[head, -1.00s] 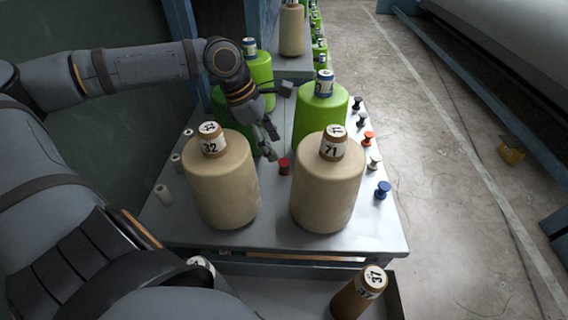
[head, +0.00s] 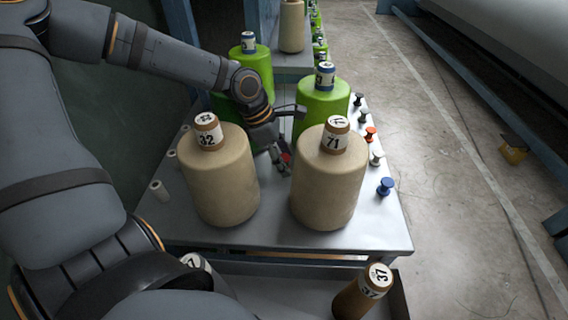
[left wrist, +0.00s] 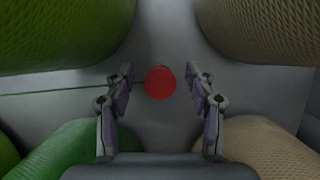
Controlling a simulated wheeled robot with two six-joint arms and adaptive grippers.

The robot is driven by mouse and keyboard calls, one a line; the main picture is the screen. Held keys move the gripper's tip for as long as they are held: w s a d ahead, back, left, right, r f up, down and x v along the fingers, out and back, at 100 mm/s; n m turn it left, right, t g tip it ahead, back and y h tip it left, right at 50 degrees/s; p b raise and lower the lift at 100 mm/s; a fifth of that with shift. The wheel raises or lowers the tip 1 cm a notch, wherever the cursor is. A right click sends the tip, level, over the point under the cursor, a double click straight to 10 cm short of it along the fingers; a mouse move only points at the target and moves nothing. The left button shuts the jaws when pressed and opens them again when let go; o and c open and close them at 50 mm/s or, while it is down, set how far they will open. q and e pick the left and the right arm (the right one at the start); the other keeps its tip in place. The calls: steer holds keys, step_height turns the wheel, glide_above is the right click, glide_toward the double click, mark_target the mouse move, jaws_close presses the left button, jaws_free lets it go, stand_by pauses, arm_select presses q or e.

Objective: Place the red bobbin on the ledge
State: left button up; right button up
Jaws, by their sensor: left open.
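The red bobbin (head: 286,158) stands on the grey table between the two beige cones and the green cones, partly hidden by my gripper in the head view. In the left wrist view the red bobbin (left wrist: 160,82) shows as a round red top between the fingertips. My left gripper (head: 281,165) is open and low over the table, its fingers on either side of the bobbin with gaps to both. It also shows in the left wrist view (left wrist: 160,88). The ledge cannot be told for certain. My right gripper is not in view.
Beige cones (head: 218,178) and (head: 328,180) stand close in front. Green cones (head: 322,104) stand behind. Small bobbins, including an orange-red one (head: 370,134) and a blue one (head: 385,187), line the table's right edge. White bobbins (head: 159,191) are at left.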

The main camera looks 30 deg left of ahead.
arm_select(q)
steer(key=shift+c, duration=0.3)
steer(key=shift+r, duration=0.1)
steer(key=c, duration=1.1)
